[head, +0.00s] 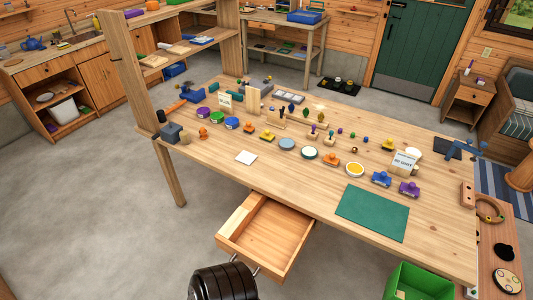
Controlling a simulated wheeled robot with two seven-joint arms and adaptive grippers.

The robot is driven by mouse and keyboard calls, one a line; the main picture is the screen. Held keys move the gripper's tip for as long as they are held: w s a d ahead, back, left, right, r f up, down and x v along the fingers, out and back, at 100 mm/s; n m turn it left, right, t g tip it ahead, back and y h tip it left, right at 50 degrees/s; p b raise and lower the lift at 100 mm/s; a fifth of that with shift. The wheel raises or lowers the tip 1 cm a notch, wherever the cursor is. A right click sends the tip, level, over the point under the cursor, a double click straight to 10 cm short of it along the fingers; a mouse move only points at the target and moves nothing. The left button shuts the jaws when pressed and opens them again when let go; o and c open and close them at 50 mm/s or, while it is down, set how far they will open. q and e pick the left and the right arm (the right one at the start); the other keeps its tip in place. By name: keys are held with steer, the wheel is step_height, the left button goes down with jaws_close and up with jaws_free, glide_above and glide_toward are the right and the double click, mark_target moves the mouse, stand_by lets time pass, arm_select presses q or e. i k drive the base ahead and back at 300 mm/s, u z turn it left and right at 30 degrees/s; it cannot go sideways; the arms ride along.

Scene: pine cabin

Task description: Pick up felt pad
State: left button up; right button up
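A flat dark green rectangular sheet (372,213) lies on the front right of the long wooden table (310,190). I cannot tell for certain which of these is the felt pad. Both lie uncovered, with nothing on top of them. Neither of my grippers shows in the head view.
Stamps, round colored ink pads and small pegs fill the table's middle and back. An open, empty drawer (268,234) juts out below the front edge. A dark ribbed object (222,283) stands before it. A green bin (418,281) stands at lower right.

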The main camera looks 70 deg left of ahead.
mark_target(330, 159)
steer(key=u, duration=1.4)
steer(key=i, duration=0.1)
